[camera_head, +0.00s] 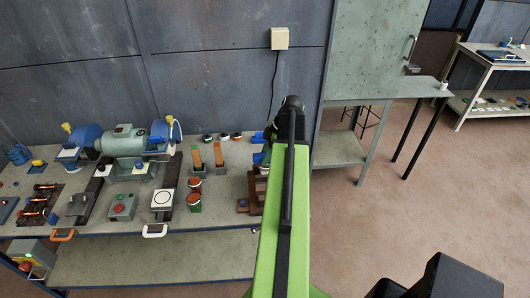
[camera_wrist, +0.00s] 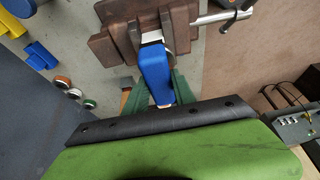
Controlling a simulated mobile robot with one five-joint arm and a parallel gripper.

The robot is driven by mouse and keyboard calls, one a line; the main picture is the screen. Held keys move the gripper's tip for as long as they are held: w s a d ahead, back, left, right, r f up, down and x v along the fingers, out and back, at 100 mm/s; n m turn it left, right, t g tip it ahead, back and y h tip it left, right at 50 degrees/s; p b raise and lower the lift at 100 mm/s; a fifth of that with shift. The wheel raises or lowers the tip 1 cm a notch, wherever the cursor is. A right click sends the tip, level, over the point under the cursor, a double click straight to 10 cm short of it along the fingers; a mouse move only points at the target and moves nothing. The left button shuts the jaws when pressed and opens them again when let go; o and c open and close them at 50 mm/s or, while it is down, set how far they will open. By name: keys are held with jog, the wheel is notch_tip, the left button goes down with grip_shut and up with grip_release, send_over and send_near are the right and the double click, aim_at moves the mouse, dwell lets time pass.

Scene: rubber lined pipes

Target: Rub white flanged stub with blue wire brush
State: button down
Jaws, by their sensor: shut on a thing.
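In the wrist view, my gripper (camera_wrist: 158,90) has its two green fingers shut on the blue wire brush (camera_wrist: 154,72), one finger on each side of its blue body. The far end of the brush reaches over a brown vise (camera_wrist: 125,36). A small white piece (camera_wrist: 151,37) shows at that end, between the vise jaws. It may be the white flanged stub, but most of it is hidden, and I cannot tell whether the brush touches it. The brush's bristles do not show. In the head view, my arm covers the gripper and part of the vise (camera_head: 256,196).
The workbench (camera_head: 100,216) carries a bench grinder (camera_head: 124,140), brushes standing in blocks (camera_head: 196,160), and several round tins (camera_head: 194,196). A grey-green cabinet (camera_head: 368,50) stands right of the bench. The floor (camera_head: 400,220) on the right is open.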

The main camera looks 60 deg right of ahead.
jog(key=shift+s+a+f, duration=0.15)
jog(key=shift+s+a, duration=1)
jog(key=shift+a, duration=0.15)
notch_tip(320, 180, up, 6)
jog(key=p, duration=0.5)
jog(key=shift+p, duration=0.35)
jog(key=shift+w+d, duration=0.1)
notch_tip(320, 180, up, 3)
jog(key=p, duration=0.3)
